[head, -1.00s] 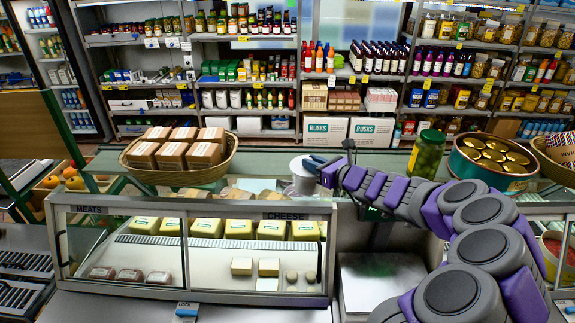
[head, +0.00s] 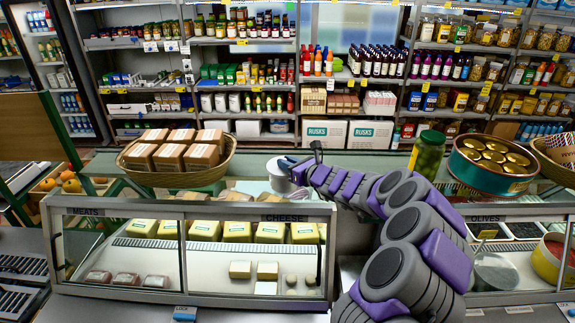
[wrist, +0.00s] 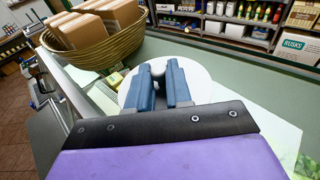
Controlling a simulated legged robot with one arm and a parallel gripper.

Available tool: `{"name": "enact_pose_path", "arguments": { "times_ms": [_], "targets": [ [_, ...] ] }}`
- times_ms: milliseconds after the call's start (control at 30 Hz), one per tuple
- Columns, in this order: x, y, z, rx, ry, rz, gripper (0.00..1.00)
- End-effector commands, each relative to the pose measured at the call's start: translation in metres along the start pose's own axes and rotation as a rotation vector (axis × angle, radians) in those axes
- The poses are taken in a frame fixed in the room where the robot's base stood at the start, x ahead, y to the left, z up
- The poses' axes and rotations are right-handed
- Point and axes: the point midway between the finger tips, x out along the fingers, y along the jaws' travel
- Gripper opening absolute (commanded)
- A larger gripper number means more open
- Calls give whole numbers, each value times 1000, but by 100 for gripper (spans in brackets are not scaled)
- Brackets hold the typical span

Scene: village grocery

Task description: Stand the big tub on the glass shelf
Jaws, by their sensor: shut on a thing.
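The big tub (head: 277,182) is white and round, and stands upright at the counter's glass shelf (head: 330,160) in the head view. My gripper (head: 290,165) reaches over it from the right. In the wrist view the tub's white lid (wrist: 203,88) lies below my gripper (wrist: 160,80). Its two blue fingers are shut on the lid's small knob (wrist: 158,72). The greenish glass shelf shows to the right of the tub in the wrist view (wrist: 240,105). The tub's underside is hidden, so I cannot tell whether it touches the glass.
A wicker basket of brown boxes (head: 225,165) stands left of the tub. A green jar (head: 427,155) and a large round tin (head: 456,173) stand to the right. Below is the glass-fronted cheese case (head: 190,204). Clear glass lies between tub and jar.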

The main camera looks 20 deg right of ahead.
Motion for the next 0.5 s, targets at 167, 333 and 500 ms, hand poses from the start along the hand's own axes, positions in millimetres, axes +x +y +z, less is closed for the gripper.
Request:
{"name": "enact_pose_path", "arguments": {
  "times_ms": [167,333,500],
  "targets": [
    [0,0,0,0,1,-1,0],
    [0,0,0,0,1,-1,30],
    [0,0,0,0,1,-1,45]
  ]
}}
